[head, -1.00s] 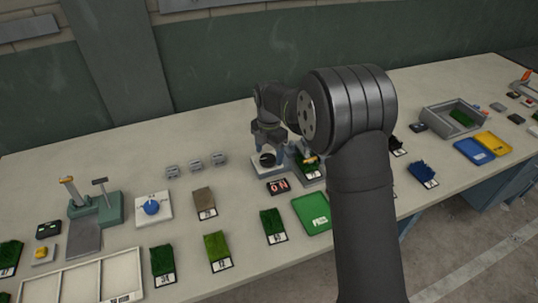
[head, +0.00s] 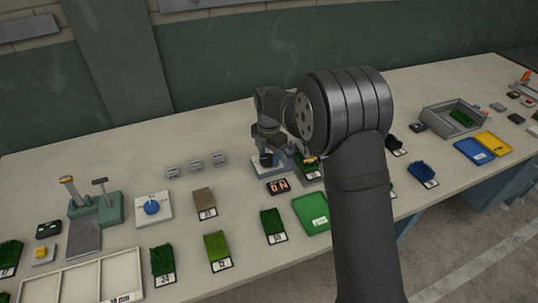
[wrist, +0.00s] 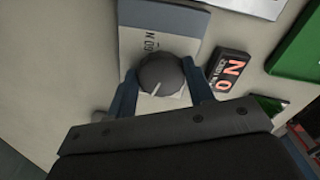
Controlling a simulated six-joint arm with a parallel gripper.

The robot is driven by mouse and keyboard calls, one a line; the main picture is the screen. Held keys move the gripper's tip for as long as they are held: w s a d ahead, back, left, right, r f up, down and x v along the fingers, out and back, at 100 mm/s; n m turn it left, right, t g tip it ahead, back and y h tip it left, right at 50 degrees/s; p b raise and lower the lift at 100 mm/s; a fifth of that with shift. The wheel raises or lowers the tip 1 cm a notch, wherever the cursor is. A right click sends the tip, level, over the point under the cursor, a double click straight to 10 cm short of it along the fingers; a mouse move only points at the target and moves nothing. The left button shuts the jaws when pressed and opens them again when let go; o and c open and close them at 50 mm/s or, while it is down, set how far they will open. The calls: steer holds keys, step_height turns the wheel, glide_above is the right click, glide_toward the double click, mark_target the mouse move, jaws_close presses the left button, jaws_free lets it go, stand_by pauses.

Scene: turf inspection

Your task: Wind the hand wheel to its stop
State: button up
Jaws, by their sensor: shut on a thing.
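The hand wheel (wrist: 165,68) is a dark round knob with a white pointer line. It sits on a grey-and-white base (wrist: 170,25) with small dark lettering. In the wrist view my gripper (wrist: 160,80) has one blue finger on each side of the wheel and is shut on it. In the head view my gripper (head: 267,153) reaches down over the same unit, and its fingers partly hide the wheel (head: 266,160).
A black display (head: 278,187) with red lit characters stands just in front of the unit. Turf samples, a green tray (head: 312,213) and a blue knob on a white plate (head: 152,207) stand nearby.

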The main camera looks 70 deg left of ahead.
steer(key=m, duration=0.4)
steer(key=shift+d, duration=0.1)
steer(key=m, duration=0.3)
steer(key=shift+m, duration=0.3)
steer(key=m, duration=0.4)
steer(key=shift+d+m, duration=0.15)
steer(key=shift+m, duration=0.15)
steer(key=m, duration=0.3)
steer(key=shift+s+m, duration=0.1)
steer(key=shift+m, duration=0.2)
steer(key=m, duration=0.3)
steer(key=shift+s+d+m, duration=0.1)
steer(key=shift+m, duration=0.2)
steer(key=m, duration=0.3)
steer(key=shift+m, duration=0.3)
steer(key=m, duration=0.6)
steer(key=shift+s, duration=0.2)
steer(key=shift+m, duration=0.4)
